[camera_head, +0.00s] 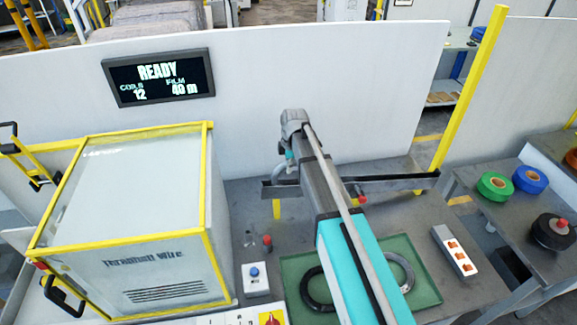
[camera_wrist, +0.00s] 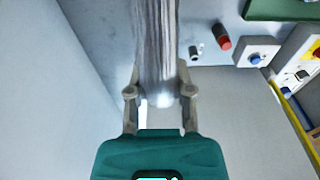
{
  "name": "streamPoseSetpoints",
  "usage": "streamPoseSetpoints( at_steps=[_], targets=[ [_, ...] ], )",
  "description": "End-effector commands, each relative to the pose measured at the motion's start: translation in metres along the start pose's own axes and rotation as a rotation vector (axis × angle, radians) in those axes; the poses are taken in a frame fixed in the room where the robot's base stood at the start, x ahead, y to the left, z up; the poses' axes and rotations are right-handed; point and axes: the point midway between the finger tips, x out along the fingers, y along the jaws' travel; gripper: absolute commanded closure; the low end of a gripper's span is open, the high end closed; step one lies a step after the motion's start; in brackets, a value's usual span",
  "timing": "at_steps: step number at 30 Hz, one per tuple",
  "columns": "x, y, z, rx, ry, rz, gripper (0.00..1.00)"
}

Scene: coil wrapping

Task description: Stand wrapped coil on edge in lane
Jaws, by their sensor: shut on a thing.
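In the wrist view, my gripper (camera_wrist: 160,93) is shut on a silvery, film-wrapped coil (camera_wrist: 157,45). The coil appears edge-on as a broad streaked band between the two fingers and runs out of the top of the picture. Whether it touches anything beyond the picture cannot be seen.
A yellow-framed cabinet (camera_head: 150,265) stands on the left. A green mat (camera_head: 425,287) bears a dark ring (camera_head: 313,290), partly hidden by my arm. Nearby are a blue-button box (camera_head: 255,281), a red knob (camera_wrist: 224,43) and a switch strip (camera_head: 455,250). Spools (camera_head: 495,186) occupy the right table.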

Motion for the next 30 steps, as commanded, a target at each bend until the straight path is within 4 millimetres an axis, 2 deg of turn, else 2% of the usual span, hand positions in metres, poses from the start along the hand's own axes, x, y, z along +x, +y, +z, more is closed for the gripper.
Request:
streamPoseSetpoints(
  at_steps=[16, 17, 22, 23, 30],
  targets=[
    [0.0059, 0.0, 0.0005, 0.0, 0.0, 0.0, 1.0],
    [0.0055, 0.0, 0.0005, 0.0, 0.0, 0.0, 0.67],
    [0.0052, 0.0, 0.0005, 0.0, 0.0, 0.0, 0.35],
    [0.0052, 0.0, 0.0005, 0.0, 0.0, 0.0, 0.3],
    [0.0052, -0.0001, 0.002, 0.001, -0.001, 0.0, 0.3]
  ],
)
